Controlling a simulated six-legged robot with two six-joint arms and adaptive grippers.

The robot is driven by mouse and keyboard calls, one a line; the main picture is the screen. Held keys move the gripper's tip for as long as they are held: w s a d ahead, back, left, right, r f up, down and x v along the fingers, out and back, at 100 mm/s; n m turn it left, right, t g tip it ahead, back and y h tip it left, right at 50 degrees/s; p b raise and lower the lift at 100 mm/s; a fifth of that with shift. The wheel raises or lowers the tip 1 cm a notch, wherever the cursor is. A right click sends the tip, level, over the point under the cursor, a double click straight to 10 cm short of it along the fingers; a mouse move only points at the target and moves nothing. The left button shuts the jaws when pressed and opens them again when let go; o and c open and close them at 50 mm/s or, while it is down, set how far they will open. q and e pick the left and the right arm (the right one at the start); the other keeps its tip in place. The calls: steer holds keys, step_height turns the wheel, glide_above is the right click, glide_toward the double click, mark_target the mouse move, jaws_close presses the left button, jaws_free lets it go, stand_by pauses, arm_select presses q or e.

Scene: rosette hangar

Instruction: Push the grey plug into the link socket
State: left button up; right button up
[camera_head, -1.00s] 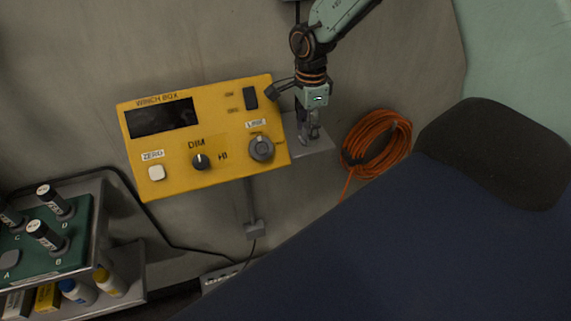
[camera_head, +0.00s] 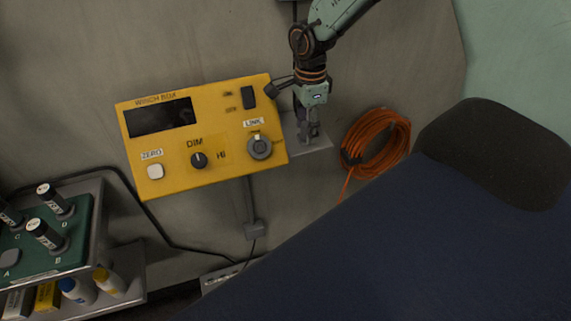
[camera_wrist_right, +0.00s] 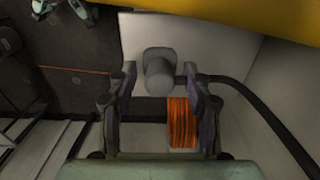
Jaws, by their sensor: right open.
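The yellow winch box (camera_head: 180,180) is on the wall in the head view. Its round grey link socket (camera_head: 260,148) is at the lower right, under the LINK label. My right gripper (camera_head: 310,137) points down just right of the box, over a small grey shelf (camera_head: 313,149). In the right wrist view, the grey plug (camera_wrist_right: 158,72) shows between and slightly beyond the open fingers of this gripper (camera_wrist_right: 162,88), with gaps at both sides. A dark cable (camera_wrist_right: 242,90) runs right from it. The plug cannot be made out in the head view.
An orange cable coil (camera_head: 376,144) hangs right of the shelf. A dark blue padded surface (camera_head: 400,250) fills the lower right. A metal rack (camera_head: 120,245) with a green board (camera_head: 75,255) and bottles stands at lower left.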

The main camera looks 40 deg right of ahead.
steer(key=shift+w+f, duration=0.15)
steer(key=shift+w, duration=0.05)
steer(key=shift+s, duration=0.2)
steer(key=shift+c, duration=0.7)
steer(key=shift+w, duration=0.1)
steer(key=c, duration=0.5)
jaws_close()
steer(key=shift+r, duration=0.2)
steer(key=shift+r+p, duration=2.25)
steer(key=shift+r, duration=0.7)
